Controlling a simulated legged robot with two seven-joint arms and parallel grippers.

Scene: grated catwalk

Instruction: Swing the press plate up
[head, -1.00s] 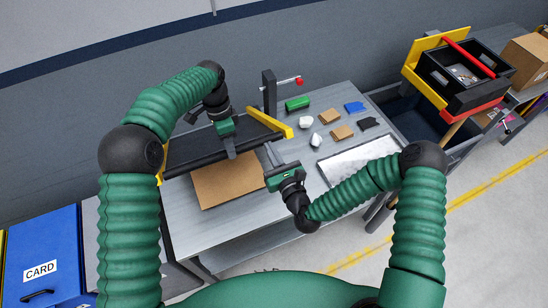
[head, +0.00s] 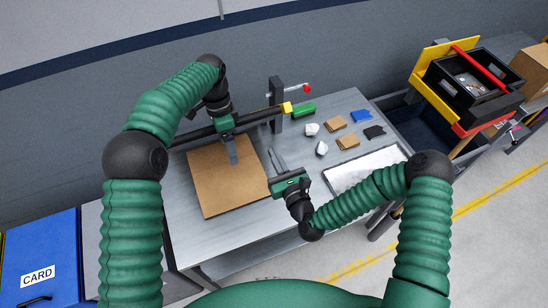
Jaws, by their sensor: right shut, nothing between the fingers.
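The press plate (head: 262,115) shows as a thin dark bar, seen nearly edge-on, with a yellow end (head: 287,107) at its right. It stands raised over the back of the grey table (head: 185,215). My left gripper (head: 233,158) crosses in front of the plate, its fingers pointing down over a brown cardboard sheet (head: 210,190). Whether its fingers are open or shut, and whether they touch the plate, I cannot tell. My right gripper (head: 277,160) is shut and empty, just right of the sheet.
A dark post (head: 276,93) with a red-knobbed lever (head: 307,89) stands behind the plate. A blue CARD bin (head: 40,255) stands at lower left.

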